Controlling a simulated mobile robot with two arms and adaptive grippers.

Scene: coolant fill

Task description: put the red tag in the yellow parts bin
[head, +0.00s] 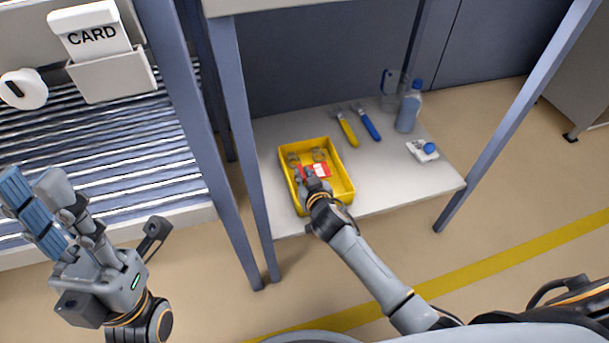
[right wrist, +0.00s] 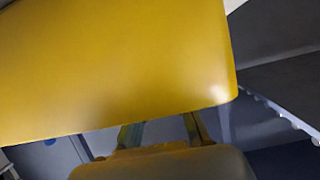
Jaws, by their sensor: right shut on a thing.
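The yellow parts bin (head: 344,187) stands at the left end of the light shelf and holds small brownish parts. The red tag (head: 319,170), with a white patch, shows inside the bin's outline at the tips of my right gripper (head: 308,177). That gripper is shut on the tag, reaching over the bin's near side. I cannot tell whether the tag touches the bin floor. In the right wrist view a large yellow surface (right wrist: 115,65) fills the upper part and hides the tag.
Yellow-handled (head: 348,133) and blue-handled tools (head: 369,126) lie behind the bin. A blue-capped bottle (head: 408,108) and a small white item with a blue top (head: 424,151) stand right. A card holder (head: 112,75) is at upper left.

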